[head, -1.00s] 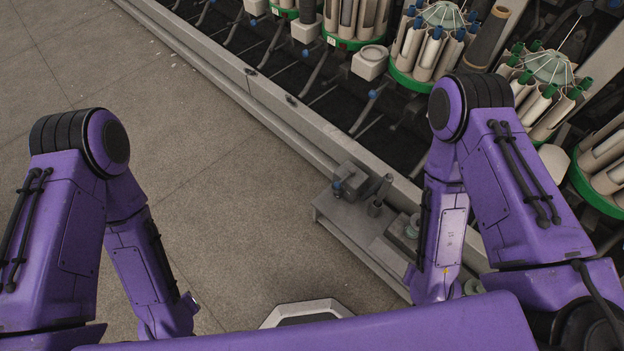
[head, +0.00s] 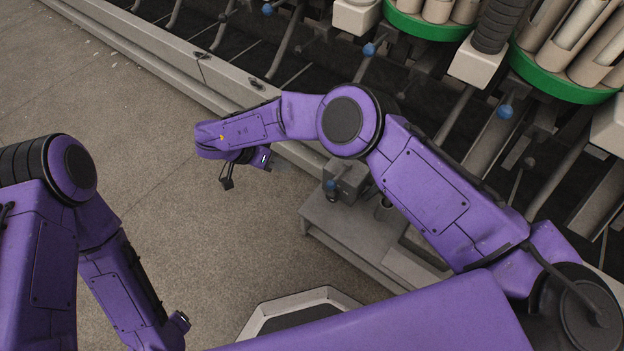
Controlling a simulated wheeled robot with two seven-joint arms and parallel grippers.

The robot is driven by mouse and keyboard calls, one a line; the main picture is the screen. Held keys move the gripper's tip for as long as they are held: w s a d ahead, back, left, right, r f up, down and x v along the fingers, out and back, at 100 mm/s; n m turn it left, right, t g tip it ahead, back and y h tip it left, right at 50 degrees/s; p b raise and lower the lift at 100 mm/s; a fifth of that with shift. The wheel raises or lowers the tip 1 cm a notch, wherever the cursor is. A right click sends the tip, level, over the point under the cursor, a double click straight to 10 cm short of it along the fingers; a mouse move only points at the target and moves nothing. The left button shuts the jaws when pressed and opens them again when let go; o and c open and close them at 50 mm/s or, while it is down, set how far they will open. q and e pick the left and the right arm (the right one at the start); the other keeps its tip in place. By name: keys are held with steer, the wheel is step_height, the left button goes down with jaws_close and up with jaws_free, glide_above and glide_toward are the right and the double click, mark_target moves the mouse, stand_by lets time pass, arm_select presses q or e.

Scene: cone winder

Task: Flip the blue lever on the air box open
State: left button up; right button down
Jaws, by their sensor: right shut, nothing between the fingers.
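The air box, a grey metal block (head: 351,178), stands on a low grey platform beside the machine rail in the head view. A small blue part (head: 331,186), which looks like its lever, is on the left side of the block. I cannot tell its exact position. My right gripper (head: 227,184) is left of the air box, over the floor, shut and empty. It is clear of the blue part. My right forearm hides some of the area behind and right of the box. My left arm is at the lower left, and its fingers do not show.
The low grey platform (head: 345,238) juts out from the machine. A long rail (head: 165,45) runs along the machine front. Green-rimmed bobbin carousels (head: 425,25) and several blue-knobbed levers are at upper right. The concrete floor (head: 190,250) at left is open.

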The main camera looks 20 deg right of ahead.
mark_target(339, 175)
steer(key=s+d+f+b, duration=0.1)
steer(key=s+d+f, duration=0.2)
steer(key=d+f, duration=0.3)
steer(key=d, duration=0.3)
steer(key=shift+f, duration=0.25)
stand_by(0.5)
